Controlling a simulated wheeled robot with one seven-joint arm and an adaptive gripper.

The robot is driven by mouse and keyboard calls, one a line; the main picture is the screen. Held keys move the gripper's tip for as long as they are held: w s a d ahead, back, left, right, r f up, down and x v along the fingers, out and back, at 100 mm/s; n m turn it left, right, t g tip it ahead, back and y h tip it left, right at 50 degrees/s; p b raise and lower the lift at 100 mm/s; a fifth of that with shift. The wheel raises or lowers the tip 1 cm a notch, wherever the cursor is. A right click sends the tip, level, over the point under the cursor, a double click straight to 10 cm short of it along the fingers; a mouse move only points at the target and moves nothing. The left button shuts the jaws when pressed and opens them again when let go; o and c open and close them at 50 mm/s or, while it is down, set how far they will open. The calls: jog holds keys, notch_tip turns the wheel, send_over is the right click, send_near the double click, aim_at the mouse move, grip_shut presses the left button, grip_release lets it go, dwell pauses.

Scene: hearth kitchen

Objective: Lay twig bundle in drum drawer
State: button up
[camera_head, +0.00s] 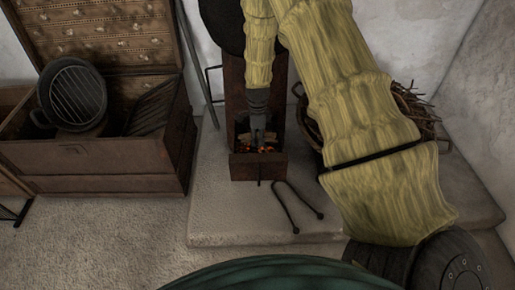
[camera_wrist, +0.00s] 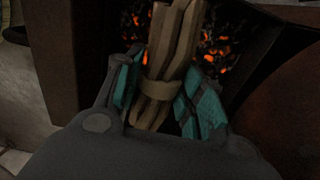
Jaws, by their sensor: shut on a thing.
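The drum drawer (camera_head: 259,167) is a dark brown box pulled out at the foot of a tall brown housing, with glowing orange embers inside. In the wrist view its dark wall (camera_wrist: 52,50) and the embers show around the bundle. The twig bundle (camera_wrist: 162,88), pale sticks tied with a band, is between the teal fingertips of my gripper (camera_wrist: 158,95). In the head view my gripper (camera_head: 258,136) points down over the drawer opening. The bundle's far end overlaps the embers in the wrist view; I cannot tell whether it touches them.
Black tongs (camera_head: 290,206) lie on the pale stone slab (camera_head: 225,215) in front of the drawer. A basket of twigs (camera_head: 425,110) is partly hidden behind my arm at right. An open wooden chest (camera_head: 95,160) holding a dark round vessel with a grate (camera_head: 75,93) stands at left.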

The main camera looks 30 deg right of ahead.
aim_at(258, 134)
notch_tip(258, 134, down, 7)
jog(key=shift+r+b, duration=0.15)
jog(key=shift+b, duration=0.8)
jog(key=shift+r, duration=0.1)
jog(key=o, duration=1)
notch_tip(258, 134, up, 12)
jog(key=p, duration=0.4)
